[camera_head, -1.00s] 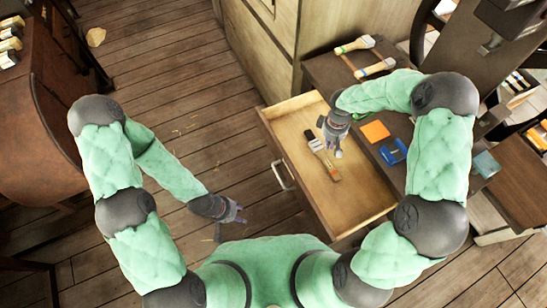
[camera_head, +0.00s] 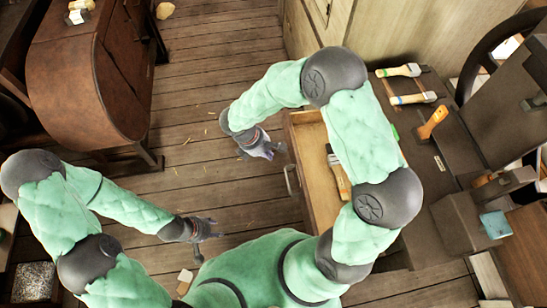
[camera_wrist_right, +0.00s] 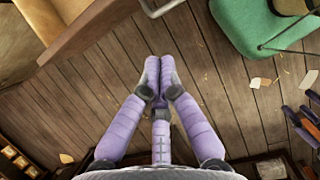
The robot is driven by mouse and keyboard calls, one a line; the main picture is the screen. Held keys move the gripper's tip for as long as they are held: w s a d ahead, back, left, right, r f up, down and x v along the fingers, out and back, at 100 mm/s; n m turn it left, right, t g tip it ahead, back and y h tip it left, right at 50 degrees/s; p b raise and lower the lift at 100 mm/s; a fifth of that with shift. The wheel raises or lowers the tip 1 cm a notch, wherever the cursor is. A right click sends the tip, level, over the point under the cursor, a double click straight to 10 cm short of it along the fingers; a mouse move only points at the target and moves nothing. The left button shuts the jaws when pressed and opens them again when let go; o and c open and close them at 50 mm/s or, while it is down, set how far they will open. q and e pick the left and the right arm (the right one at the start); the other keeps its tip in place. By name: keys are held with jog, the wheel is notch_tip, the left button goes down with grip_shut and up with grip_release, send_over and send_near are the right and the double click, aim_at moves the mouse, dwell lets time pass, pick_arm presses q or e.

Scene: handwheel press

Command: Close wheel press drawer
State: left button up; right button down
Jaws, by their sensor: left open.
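The wooden drawer (camera_head: 310,143) stands pulled out of the press bench, partly hidden by my right arm. Its metal handle (camera_head: 290,180) is on the front panel, and part of the handle shows at the top of the right wrist view (camera_wrist_right: 160,8). A brush (camera_head: 338,172) lies in the drawer. My right gripper (camera_head: 264,149) is outside the drawer, just in front of its front panel and apart from the handle. In the right wrist view its purple fingers (camera_wrist_right: 160,72) are together with nothing between them. My left gripper (camera_head: 208,229) is open and empty, low over the floor.
The bench (camera_head: 452,185) stands right of the drawer, with brushes (camera_head: 412,98) and an orange-handled tool (camera_head: 432,122) on it. The handwheel (camera_head: 480,65) is behind. A rounded brown cabinet (camera_head: 75,100) stands at left.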

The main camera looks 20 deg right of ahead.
jog(key=b, duration=0.4)
send_near(295, 167)
jog(key=a+f, duration=0.3)
jog(key=a, duration=0.1)
jog(key=d, duration=0.3)
jog(key=shift+s+d+f, duration=0.1)
jog(key=shift+d+f, duration=0.1)
jog(key=shift+d, duration=0.05)
jog(key=shift+s+d+b, duration=0.15)
jog(key=shift+d+b, duration=0.15)
jog(key=shift+d, duration=0.3)
jog(key=shift+d, duration=0.1)
jog(key=s+d, duration=0.3)
jog(key=d, duration=1)
jog(key=s+d+p, duration=0.1)
jog(key=s+d, duration=0.2)
jog(key=d, duration=1.1)
jog(key=shift+s, duration=0.3)
jog(key=shift+r, duration=0.1)
